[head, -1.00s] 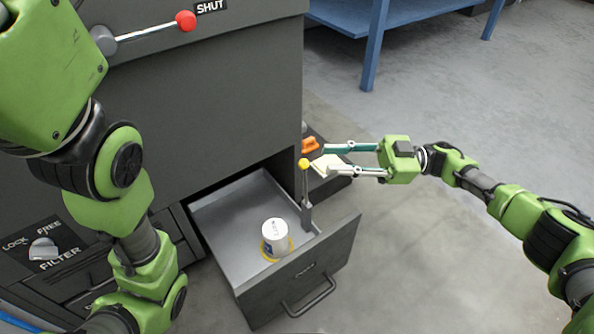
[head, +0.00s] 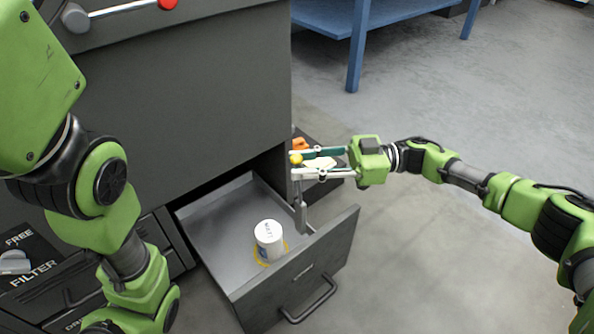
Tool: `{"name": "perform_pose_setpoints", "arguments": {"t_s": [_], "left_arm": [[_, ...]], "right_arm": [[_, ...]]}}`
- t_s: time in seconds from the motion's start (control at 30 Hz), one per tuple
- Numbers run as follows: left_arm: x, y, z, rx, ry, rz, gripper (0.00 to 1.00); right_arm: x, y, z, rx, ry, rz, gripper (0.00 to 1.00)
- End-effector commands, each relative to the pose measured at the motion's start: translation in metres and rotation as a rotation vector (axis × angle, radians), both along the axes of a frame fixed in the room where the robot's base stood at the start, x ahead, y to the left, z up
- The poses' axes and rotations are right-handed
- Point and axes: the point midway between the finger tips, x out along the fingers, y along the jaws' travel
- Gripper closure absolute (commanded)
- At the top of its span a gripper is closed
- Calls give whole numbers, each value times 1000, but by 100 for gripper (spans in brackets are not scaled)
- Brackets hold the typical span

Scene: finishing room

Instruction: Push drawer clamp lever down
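The drawer clamp lever (head: 298,190) stands upright at the right side of the open drawer (head: 215,220), with a yellow knob on top. My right gripper (head: 293,165) comes from the right, its two fingers apart, with the tips right at the knob. It looks open; whether a finger touches the lever I cannot tell. A white cup-like container (head: 269,240) with a marked lid stands in the drawer on a yellow ring mark. My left arm shows at the left, but its gripper is out of the picture.
The drawer front (head: 330,260) has a bar handle at the lower right. An orange item (head: 300,143) and a pale item lie behind the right gripper on a dark surface. A FILTER knob (head: 15,262) is at left. A blue table (head: 360,20) stands behind; open floor lies right.

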Motion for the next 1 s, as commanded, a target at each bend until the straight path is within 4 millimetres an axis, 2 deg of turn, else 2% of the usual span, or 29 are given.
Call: {"name": "perform_pose_setpoints", "arguments": {"t_s": [0.13,0.47,0.57,1.0], "left_arm": [[1,0,-8,-1,1,0,74],[1,0,-8,0,2,0,74],[1,0,-8,0,2,0,74],[1,0,-1,-1,2,1,74]], "right_arm": [[-1,12,-1,1,-1,1,73],[-1,15,1,1,0,0,73],[-1,15,1,1,0,0,99],[-2,17,5,-4,-6,1,100]]}}
